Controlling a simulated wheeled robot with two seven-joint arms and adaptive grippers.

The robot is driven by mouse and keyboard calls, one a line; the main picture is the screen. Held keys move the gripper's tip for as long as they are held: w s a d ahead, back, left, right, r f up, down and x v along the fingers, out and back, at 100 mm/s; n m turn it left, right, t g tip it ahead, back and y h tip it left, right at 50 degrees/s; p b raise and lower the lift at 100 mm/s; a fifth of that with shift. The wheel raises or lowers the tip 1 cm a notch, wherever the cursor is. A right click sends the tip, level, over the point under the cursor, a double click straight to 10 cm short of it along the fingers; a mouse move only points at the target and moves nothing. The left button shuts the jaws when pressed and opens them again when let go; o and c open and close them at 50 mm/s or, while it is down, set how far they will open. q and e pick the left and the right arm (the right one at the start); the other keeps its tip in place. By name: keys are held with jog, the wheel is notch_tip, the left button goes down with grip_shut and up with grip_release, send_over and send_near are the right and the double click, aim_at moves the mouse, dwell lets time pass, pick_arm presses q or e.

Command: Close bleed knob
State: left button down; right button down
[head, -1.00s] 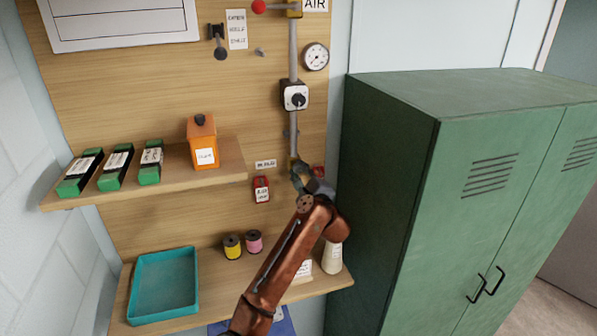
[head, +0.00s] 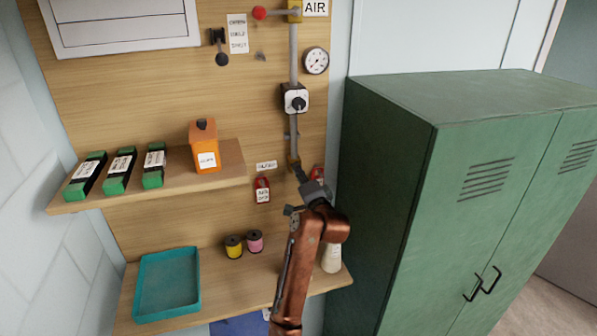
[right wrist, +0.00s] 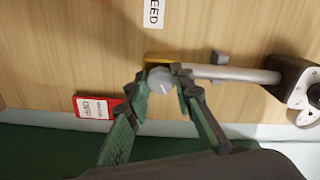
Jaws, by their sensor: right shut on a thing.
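The bleed knob (right wrist: 160,80) is a small round grey knob with a light mark line on its face. It sits on a yellow fitting (right wrist: 158,58) at the end of a grey pipe, and in the head view my gripper hides it. My right gripper (right wrist: 162,84) is shut on the knob, with one finger on each side of it. In the head view my right gripper (head: 300,174) is at the pipe's lower end. My left gripper is not in view.
A red tag (right wrist: 95,107) hangs close by the fitting. The pipe carries a black-and-white switch (head: 295,98) and a gauge (head: 316,60) is beside it. A green locker (head: 390,190) stands close on the right. A shelf (head: 230,160) is on the left.

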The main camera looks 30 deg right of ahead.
jog(key=n+p, duration=0.2)
jog(key=n, duration=0.4)
jog(key=n+p, duration=0.3)
jog(key=n, duration=0.2)
jog(key=shift+f+n, duration=0.2)
jog(key=shift+n, duration=0.2)
dwell(0.3)
jog(key=c, duration=1.7)
grip_release()
jog(key=shift+r, duration=0.1)
